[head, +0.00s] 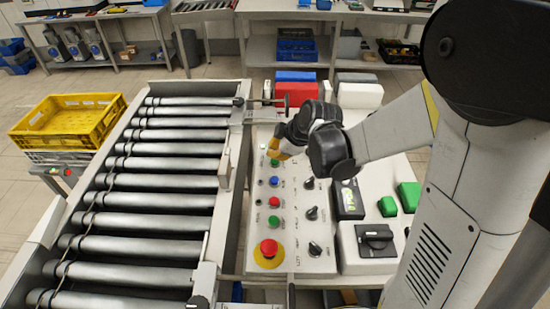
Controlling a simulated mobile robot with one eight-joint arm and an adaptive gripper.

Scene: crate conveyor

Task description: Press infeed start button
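A pale control panel (292,262) stands right of the roller conveyor. Its left column holds a green button (275,162) at the far end, then a blue button (274,181), a red button (274,202) and a second green button (274,220). The labels are too small to read, so I cannot tell which button is the infeed start. My gripper (272,151) is over the far end of the panel, close to the far green button. I cannot tell whether it touches it. Its fingers are small and partly hidden, so their opening is unclear.
A red emergency stop (268,247) on a yellow base sits at the panel's near end. Black rotary knobs (312,213) stand to the right. The conveyor's rollers (150,200) are bare. A yellow crate (68,120) stands left. Red and blue blocks (295,92) lie beyond the panel.

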